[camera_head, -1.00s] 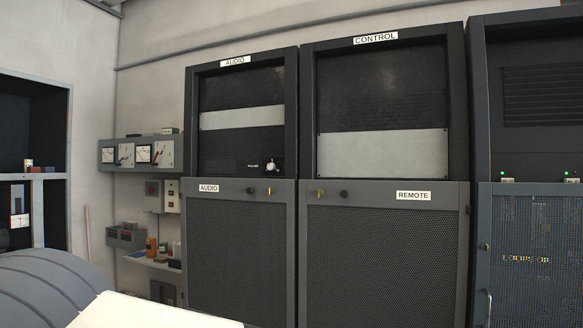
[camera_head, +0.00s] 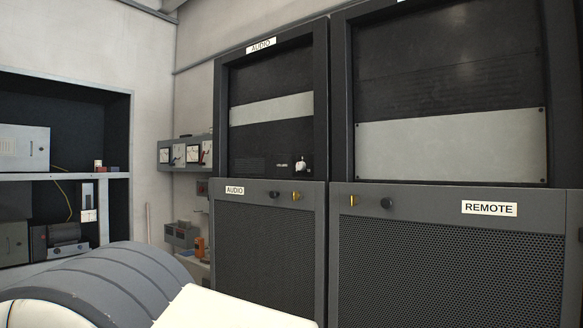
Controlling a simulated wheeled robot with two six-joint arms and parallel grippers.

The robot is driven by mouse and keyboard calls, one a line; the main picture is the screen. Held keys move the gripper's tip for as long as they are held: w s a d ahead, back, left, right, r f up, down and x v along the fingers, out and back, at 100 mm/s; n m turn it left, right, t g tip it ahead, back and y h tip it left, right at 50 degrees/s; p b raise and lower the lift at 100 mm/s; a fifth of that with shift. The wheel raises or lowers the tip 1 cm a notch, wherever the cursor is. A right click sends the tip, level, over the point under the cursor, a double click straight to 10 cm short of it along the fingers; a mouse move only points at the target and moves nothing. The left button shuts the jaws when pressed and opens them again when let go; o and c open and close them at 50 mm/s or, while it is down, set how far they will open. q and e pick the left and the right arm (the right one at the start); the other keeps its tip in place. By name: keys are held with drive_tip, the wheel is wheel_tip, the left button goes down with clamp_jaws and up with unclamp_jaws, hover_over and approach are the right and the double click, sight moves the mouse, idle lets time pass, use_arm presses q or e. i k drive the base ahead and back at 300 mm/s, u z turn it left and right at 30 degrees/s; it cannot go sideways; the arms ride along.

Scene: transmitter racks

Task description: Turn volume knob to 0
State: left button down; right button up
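The volume knob (camera_head: 300,165) is a small pale knob at the lower right of the black panel in the rack labelled AUDIO (camera_head: 262,46). Small white lettering sits just left of it; the knob's pointer position is too small to read. No gripper shows in the head view. Only a white and grey ribbed part of my own body shows at the lower left.
A meter box (camera_head: 185,152) hangs on the wall to the left. Open shelving (camera_head: 65,176) with equipment stands at the far left. An orange container (camera_head: 200,246) sits on a small shelf.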

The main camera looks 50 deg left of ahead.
sight(301, 166)
drive_tip(key=u, duration=0.55)
drive_tip(key=i, duration=0.85)
drive_tip(key=u, duration=0.85)
